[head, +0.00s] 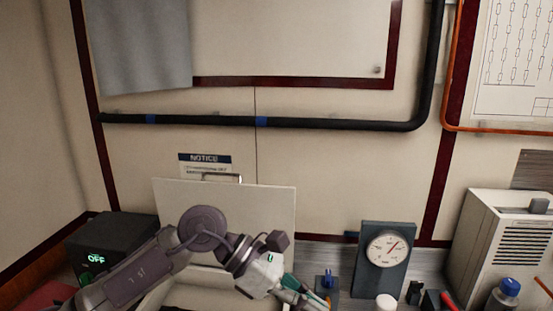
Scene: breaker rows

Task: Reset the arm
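My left arm comes in from the lower left and reaches right across an open white box. My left gripper (300,292) is at the bottom edge, with green parts showing near a small dark blue block. Its fingertips are partly cut off, so its opening is unclear. My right arm and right gripper are not in this view.
The white box's raised lid (265,212) stands behind my arm. A black box with a green "OFF" display (96,259) is at left. A dial gauge (388,249), a vented beige unit (513,235) and a blue-capped bottle (508,289) crowd the right side.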

